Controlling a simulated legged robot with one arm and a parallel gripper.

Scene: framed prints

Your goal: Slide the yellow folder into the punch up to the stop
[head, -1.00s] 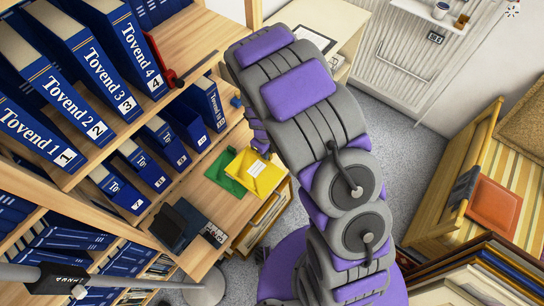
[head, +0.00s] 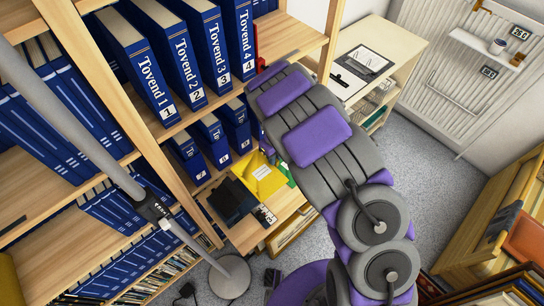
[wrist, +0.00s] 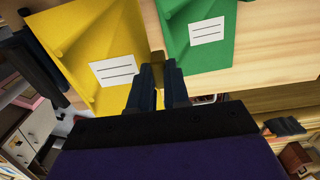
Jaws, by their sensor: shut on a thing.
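The yellow folder (head: 264,180) with a white label lies close against the black punch (head: 232,200) on the low wooden shelf in the head view. The folder's left edge meets or overlaps the punch; I cannot tell how deep it is. In the wrist view my gripper (wrist: 158,76) is shut at the right edge of the yellow folder (wrist: 98,35). A dark shape at that folder's left, probably the punch (wrist: 46,62), is partly cut off by the view. In the head view my arm hides the gripper.
A green folder (wrist: 196,32) lies just right of the gripper; in the head view only a sliver (head: 289,174) shows. Blue numbered binders (head: 186,60) fill the shelves above. A lamp base (head: 230,277) stands on the floor in front.

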